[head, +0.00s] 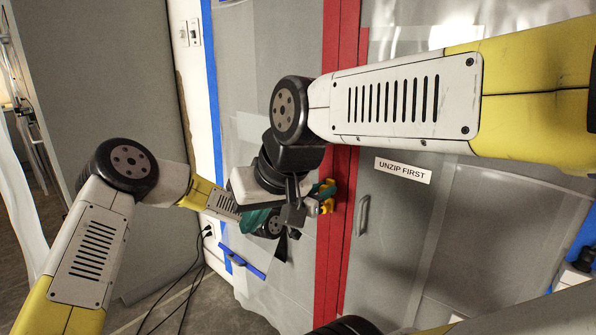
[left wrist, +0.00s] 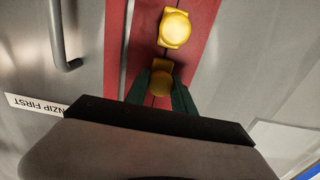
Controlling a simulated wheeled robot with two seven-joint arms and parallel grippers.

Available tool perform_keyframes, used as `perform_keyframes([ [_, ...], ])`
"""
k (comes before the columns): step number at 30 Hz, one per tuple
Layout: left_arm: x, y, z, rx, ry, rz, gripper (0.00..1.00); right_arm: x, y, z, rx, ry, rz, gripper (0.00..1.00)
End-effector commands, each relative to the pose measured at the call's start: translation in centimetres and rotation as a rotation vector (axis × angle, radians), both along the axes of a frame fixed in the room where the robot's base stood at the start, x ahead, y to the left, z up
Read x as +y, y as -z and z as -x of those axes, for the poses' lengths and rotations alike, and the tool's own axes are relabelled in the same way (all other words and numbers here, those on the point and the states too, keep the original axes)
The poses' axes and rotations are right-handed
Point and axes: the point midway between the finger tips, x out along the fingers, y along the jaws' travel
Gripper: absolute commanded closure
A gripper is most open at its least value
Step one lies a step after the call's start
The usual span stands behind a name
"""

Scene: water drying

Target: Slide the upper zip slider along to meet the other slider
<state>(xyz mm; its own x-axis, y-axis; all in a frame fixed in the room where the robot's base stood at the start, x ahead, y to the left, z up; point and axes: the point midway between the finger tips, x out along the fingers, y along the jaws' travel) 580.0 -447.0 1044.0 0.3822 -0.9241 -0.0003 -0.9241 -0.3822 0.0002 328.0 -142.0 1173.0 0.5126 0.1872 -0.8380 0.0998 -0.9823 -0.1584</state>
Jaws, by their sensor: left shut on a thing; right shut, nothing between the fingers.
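Two yellow zip sliders sit on the red zip strip (head: 329,262) of the grey door sheet. My left gripper (head: 322,188) has teal fingers, shut on the upper slider (left wrist: 160,84); they close around its sides in the left wrist view (left wrist: 161,92). The other slider (left wrist: 175,28) is just below along the strip, with a small gap between the two in the left wrist view, which is upside down. In the head view the sliders are small and partly hidden.
A label reading UNZIP FIRST (head: 403,170) and a grey handle (head: 362,216) are on the sheet right of the strip. Black cables (head: 205,250) hang at the left. My two arms cross close together in front of the strip.

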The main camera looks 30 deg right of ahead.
Motion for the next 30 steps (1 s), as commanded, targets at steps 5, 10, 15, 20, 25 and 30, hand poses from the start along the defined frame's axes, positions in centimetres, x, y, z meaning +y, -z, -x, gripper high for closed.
perform_keyframes([
  [5,0.0,1.6,0.0,0.001,0.001,-0.002,1.0,0.0,0.0,0.0,0.0,0.0,0.0,1.0],
  [10,0.0,2.0,0.0,0.0,0.001,-0.001,1.0,0.0,0.0,0.0,0.0,0.0,0.0,1.0],
  [15,0.0,1.9,0.0,0.0,0.001,-0.001,1.0,0.0,0.0,0.0,0.0,0.0,0.0,1.0],
  [20,0.0,1.9,0.0,0.0,0.001,-0.001,0.58,0.0,0.0,0.0,0.0,0.0,0.0,1.0],
  [25,0.0,1.9,0.0,0.0,0.0,0.0,0.49,0.0,0.0,0.0,0.0,0.0,0.0,1.0],
  [30,0.0,1.8,0.0,0.0,0.0,0.0,0.49,0.0,0.0,0.0,0.0,0.0,0.0,1.0],
])
